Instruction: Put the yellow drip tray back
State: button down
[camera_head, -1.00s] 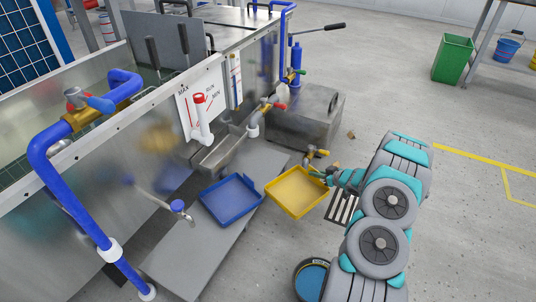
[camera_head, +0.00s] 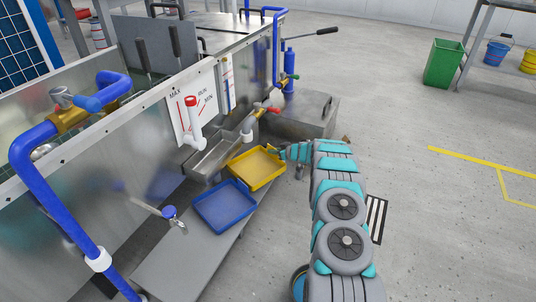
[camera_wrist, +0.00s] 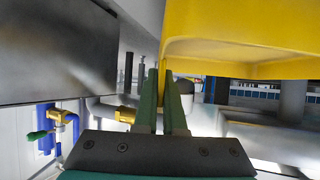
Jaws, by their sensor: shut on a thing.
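The yellow drip tray (camera_head: 254,183) is in the head view, over the right part of the grey shelf (camera_head: 180,262) in front of the metal tank. It lies just behind and right of the blue tray (camera_head: 224,222), close to its edge. My gripper (camera_head: 283,152) is shut on the yellow tray's right rim. In the wrist view, the yellow tray (camera_wrist: 245,28) fills the upper right and the gripper fingers (camera_wrist: 165,88) meet its near corner. I cannot tell whether the tray rests on the shelf or hangs slightly above it.
A metal trough (camera_head: 207,160) and a red-handled tap (camera_head: 262,108) stand behind the trays. A metal box (camera_head: 310,115) stands behind my gripper. A green bin (camera_head: 443,65) is far right. The floor to the right is open.

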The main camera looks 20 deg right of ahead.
aim_at(268, 148)
jog(key=shift+w+a, duration=0.35)
jog(key=shift+w, duration=0.4)
jog(key=shift+w+a, duration=0.35)
jog(key=shift+w, duration=0.4)
jog(key=shift+w+f+b, duration=0.1)
jog(key=shift+f+b, duration=0.2)
jog(key=shift+b, duration=0.1)
notch_tip(268, 148, down, 3)
jog(key=shift+f+b, duration=0.1)
jog(key=shift+b, duration=0.8)
jog(key=shift+r, duration=0.2)
jog(key=shift+f, duration=0.15)
jog(key=c, duration=1)
grip_release()
